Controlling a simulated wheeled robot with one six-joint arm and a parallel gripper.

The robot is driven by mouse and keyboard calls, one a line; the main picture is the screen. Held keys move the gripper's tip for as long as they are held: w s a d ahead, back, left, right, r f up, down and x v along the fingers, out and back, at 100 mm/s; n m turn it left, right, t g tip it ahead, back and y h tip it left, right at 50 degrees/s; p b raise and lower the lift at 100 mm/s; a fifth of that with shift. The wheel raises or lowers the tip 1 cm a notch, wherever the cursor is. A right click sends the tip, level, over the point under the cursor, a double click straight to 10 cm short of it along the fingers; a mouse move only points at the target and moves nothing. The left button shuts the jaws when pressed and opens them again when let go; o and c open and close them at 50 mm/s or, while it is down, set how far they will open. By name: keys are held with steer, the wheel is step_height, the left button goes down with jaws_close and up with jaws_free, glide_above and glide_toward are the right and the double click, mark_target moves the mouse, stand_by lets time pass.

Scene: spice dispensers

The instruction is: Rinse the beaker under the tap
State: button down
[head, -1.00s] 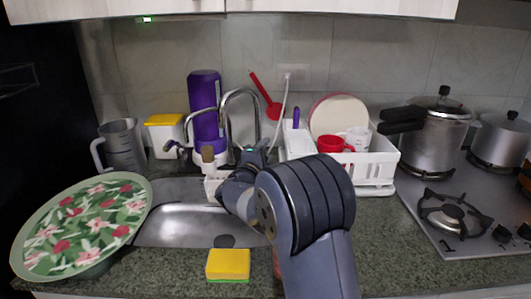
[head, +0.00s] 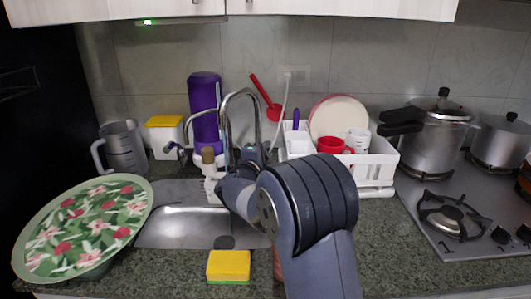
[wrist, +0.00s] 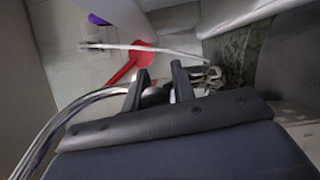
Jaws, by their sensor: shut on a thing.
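The grey handled jug (head: 122,147), the only beaker-like vessel I can make out, stands upright on the counter left of the sink. The chrome tap (head: 240,92) arches over the back of the steel sink (head: 185,224). My gripper (head: 254,153) is at the tap's base, partly hidden by my arm. In the wrist view my gripper (wrist: 158,84) has its fingers around a small dark rounded knob (wrist: 154,97), seemingly the tap's. A thin bluish line shows below the spout; I cannot tell whether it is water.
A floral plate (head: 84,226) overlaps the sink's left side. A yellow sponge (head: 228,265) lies at the front edge. A purple bottle (head: 205,105) stands behind the sink. A white dish rack (head: 372,171) and a stove (head: 470,215) are to the right.

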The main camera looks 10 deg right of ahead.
stand_by(0.3)
steer(key=c, duration=1.2)
jaws_free()
steer(key=shift+o, duration=0.2)
steer(key=b+v, duration=0.1)
steer(key=v, duration=0.9)
steer(key=shift+s+a+r, duration=0.15)
steer(key=shift+s+a, duration=0.1)
steer(key=shift+s, duration=0.1)
steer(key=shift+w+d, duration=0.1)
steer(key=shift+w, duration=0.05)
steer(key=p+x, duration=0.1)
steer(key=x, duration=1)
steer(key=shift+f+b, duration=0.3)
steer(key=shift+f, duration=0.05)
steer(key=shift+s+t, duration=0.25)
steer(key=shift+t, duration=0.05)
steer(key=shift+r, duration=0.1)
